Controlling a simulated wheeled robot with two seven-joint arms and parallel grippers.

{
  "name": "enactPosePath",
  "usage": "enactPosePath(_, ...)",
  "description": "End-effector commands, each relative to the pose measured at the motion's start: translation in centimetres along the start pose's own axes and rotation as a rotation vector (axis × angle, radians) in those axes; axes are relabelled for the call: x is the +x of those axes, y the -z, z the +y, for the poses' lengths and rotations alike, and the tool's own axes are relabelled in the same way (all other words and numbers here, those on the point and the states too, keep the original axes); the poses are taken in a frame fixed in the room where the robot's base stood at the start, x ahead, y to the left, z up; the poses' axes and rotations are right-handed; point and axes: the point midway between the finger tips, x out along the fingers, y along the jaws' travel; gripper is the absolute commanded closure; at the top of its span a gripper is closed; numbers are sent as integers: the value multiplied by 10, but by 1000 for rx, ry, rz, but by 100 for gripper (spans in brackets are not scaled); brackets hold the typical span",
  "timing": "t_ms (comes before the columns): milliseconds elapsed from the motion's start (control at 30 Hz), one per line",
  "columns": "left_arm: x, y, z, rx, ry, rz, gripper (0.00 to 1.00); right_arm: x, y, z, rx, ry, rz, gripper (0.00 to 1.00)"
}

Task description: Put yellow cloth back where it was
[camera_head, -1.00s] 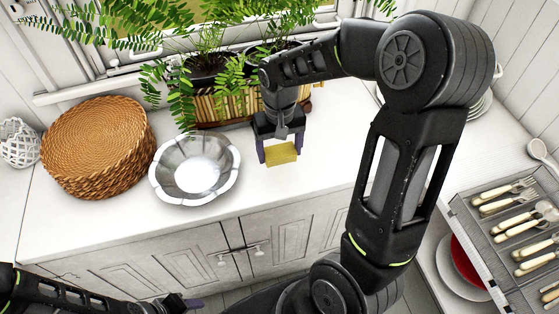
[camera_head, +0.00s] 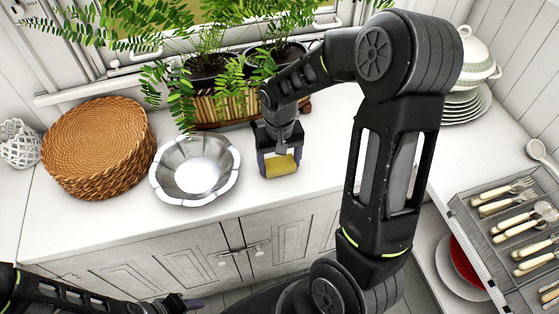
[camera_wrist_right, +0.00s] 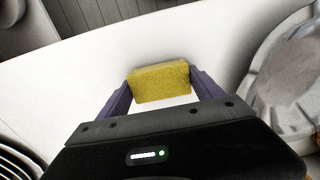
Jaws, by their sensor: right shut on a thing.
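The yellow cloth (camera_head: 282,166) looks like a small folded block, held between the purple-tipped fingers of my right gripper (camera_head: 280,168). In the right wrist view the cloth (camera_wrist_right: 159,82) spans the gap between both fingers of the right gripper (camera_wrist_right: 161,88). The gripper points down at the white counter (camera_head: 318,150), to the right of the metal bowl. I cannot tell whether the cloth touches the counter. My left gripper (camera_head: 184,303) is low at the bottom edge, away from the counter top; its opening is unclear.
A silver scalloped bowl (camera_head: 196,170) stands just left of the right gripper. A wicker basket (camera_head: 97,145) is farther left. A planter with ferns (camera_head: 222,107) stands behind. Stacked plates (camera_head: 462,106) and a cutlery tray (camera_head: 480,217) are at right. The counter's front strip is clear.

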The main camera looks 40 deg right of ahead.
Motion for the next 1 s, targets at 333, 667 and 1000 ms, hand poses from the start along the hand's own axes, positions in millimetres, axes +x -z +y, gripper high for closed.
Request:
enactPosePath(333, 2, 0, -1, 1, -1, 1, 50, 3, 0, 0, 0, 0, 0, 6)
enactPosePath(667, 1, 0, 0, 1, -1, 1, 50, 1, 0, 0, 0, 0, 0, 2)
enactPosePath(1000, 2, 0, 0, 0, 0, 0, 50, -38, 2, 0, 0, 1, 7, 2)
